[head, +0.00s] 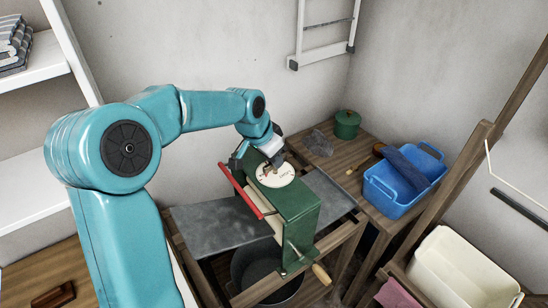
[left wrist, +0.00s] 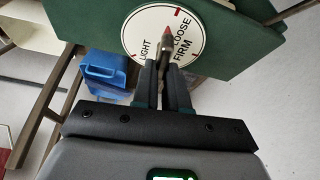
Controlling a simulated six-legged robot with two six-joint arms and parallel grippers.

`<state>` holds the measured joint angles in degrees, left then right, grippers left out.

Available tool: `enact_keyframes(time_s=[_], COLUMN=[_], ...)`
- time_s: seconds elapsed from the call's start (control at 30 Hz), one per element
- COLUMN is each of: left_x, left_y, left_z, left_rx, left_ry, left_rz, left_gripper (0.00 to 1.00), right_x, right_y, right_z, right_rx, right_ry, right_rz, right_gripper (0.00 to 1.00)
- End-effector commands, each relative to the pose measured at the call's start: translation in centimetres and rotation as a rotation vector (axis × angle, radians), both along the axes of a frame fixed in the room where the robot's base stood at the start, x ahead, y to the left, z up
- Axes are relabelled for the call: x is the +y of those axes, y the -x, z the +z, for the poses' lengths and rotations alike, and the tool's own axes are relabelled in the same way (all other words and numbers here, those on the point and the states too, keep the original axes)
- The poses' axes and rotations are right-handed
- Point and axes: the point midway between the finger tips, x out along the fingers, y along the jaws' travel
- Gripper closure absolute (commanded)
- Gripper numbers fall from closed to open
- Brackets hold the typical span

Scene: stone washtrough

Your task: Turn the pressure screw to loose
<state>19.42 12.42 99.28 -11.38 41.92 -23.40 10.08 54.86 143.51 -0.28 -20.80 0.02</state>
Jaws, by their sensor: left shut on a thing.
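The green wringer (head: 298,218) stands over the grey stone slab, with a round white dial (head: 275,178) on its top. The left wrist view shows the dial (left wrist: 143,30) marked LIGHT, LOOSE and FIRM, with short red ticks at its edge. The pressure screw's small handle (left wrist: 167,36) has a red tip and lies over the dial's middle. The tip points up the picture, close to the word LOOSE; I cannot tell exactly which tick it meets. My left gripper (head: 264,156) is shut on the handle; its fingertips (left wrist: 166,58) hide the handle's lower part. My right gripper is out of view.
A red bar (head: 240,190) runs along the wringer's left side and a crank with a wooden grip (head: 321,274) sticks out in front. A dark tub (head: 262,275) is below. A green pot (head: 347,124), blue basket (head: 405,181) and cream bin (head: 462,268) stand to the right.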

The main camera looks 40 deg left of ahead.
Motion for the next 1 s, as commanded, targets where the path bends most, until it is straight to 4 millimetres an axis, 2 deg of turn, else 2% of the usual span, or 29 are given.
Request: enact_keyframes(time_s=[0.33, 0.83, 0.87, 0.9, 1.0], left_x=[0.15, 0.13, 0.13, 0.13, 0.13], left_y=[-0.06, -0.07, -0.07, -0.06, -0.05], left_z=[0.08, 0.14, 0.14, 0.14, 0.11], left_rx=[-0.004, -0.004, -0.004, -0.003, -0.003], left_ry=[-0.003, -0.003, -0.004, -0.003, -0.003], left_rz=[-0.125, -0.145, -0.144, -0.145, -0.144], left_gripper=[1.00, 1.00, 0.78, 0.65, 0.62], right_x=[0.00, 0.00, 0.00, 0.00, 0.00], right_y=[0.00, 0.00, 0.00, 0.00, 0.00], right_z=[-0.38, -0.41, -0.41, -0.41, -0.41], right_rx=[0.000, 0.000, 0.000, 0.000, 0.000], right_ry=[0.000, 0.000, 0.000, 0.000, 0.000], right_rz=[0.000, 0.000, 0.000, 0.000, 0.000], right_gripper=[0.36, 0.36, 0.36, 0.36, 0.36])
